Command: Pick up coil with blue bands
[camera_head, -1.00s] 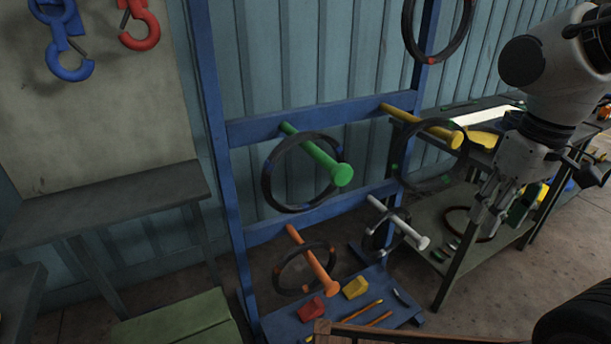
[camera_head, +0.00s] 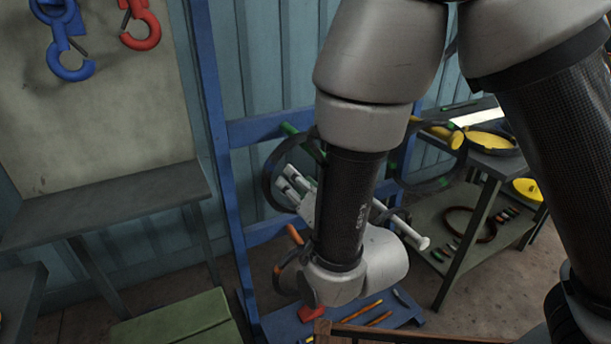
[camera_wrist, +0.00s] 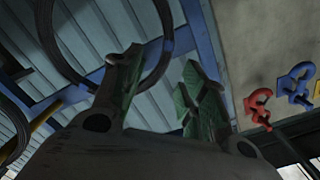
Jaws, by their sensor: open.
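The coil with blue bands (camera_head: 266,178) is a dark ring hanging from the green peg (camera_head: 289,129) on the blue rack. My arm and gripper hide much of its right side and most of the peg. My gripper (camera_head: 284,183) is open and appears inside the ring's outline in the head view; I cannot tell if it touches. In the wrist view the open fingers (camera_wrist: 160,85) point up, with nothing seen held between them.
The blue rack (camera_head: 213,95) also carries a yellow peg (camera_head: 444,133) with a green-banded coil (camera_head: 398,178), a white peg (camera_head: 415,237) and an orange peg (camera_head: 294,234). Grey table (camera_head: 110,205) stands left. Blue and red hooks (camera_head: 143,30) hang upper left.

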